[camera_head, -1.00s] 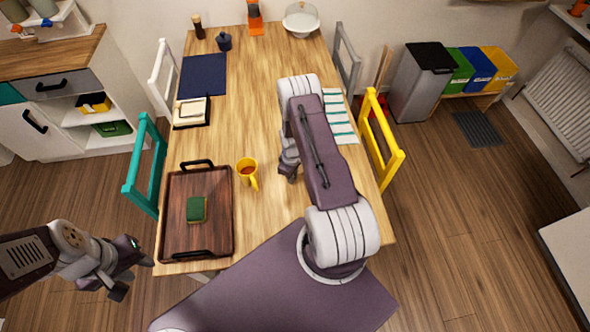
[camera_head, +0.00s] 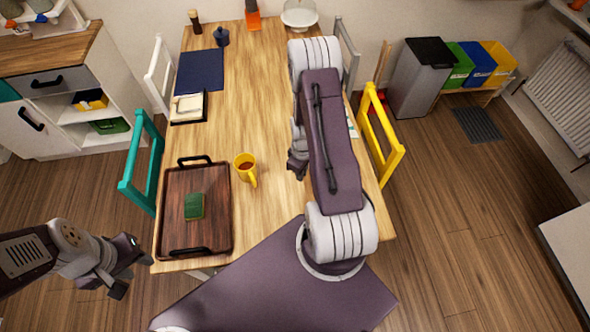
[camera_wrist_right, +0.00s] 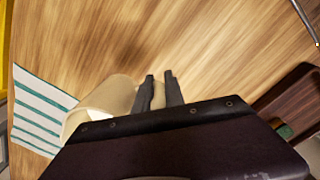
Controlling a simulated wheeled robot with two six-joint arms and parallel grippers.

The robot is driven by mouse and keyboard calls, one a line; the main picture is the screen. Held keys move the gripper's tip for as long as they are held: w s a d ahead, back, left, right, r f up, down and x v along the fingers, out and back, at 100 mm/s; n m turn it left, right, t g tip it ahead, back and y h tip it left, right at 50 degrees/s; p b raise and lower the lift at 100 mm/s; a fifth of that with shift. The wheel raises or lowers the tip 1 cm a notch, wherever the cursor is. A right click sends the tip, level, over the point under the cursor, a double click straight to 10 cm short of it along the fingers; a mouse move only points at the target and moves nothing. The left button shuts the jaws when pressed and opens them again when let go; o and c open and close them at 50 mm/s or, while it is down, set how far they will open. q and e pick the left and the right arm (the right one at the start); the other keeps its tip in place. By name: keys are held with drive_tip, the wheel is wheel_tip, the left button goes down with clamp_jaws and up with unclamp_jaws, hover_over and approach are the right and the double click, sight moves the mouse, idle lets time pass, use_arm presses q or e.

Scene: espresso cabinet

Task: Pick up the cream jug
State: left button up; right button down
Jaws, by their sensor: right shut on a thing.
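The cream jug (camera_wrist_right: 104,98) shows in the right wrist view as a rounded cream body, partly hidden by my wrist. My right gripper (camera_wrist_right: 159,80) is shut on it, with cream surface beside and between its two dark fingers. I cannot tell whether the jug touches the table. In the head view my right gripper (camera_head: 297,164) is over the right half of the table, and my arm hides the jug. My left gripper (camera_head: 132,270) is off the table's near left corner, away from the jug; I cannot make out its opening.
A yellow mug (camera_head: 245,167) with brown contents stands left of my right gripper. A dark tray (camera_head: 178,225) holds a green sponge (camera_head: 194,206). A striped cloth (camera_wrist_right: 40,112) lies beside the jug. A yellow chair (camera_head: 381,135) stands at the right edge.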

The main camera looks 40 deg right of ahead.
use_arm(q)
drive_tip(key=shift+f+b, duration=0.3)
drive_tip(key=shift+f, duration=0.05)
use_arm(e)
drive_tip(key=s+r, duration=0.3)
drive_tip(key=s, duration=0.2)
drive_tip(key=shift+s+r, duration=0.15)
drive_tip(key=shift+s, duration=0.1)
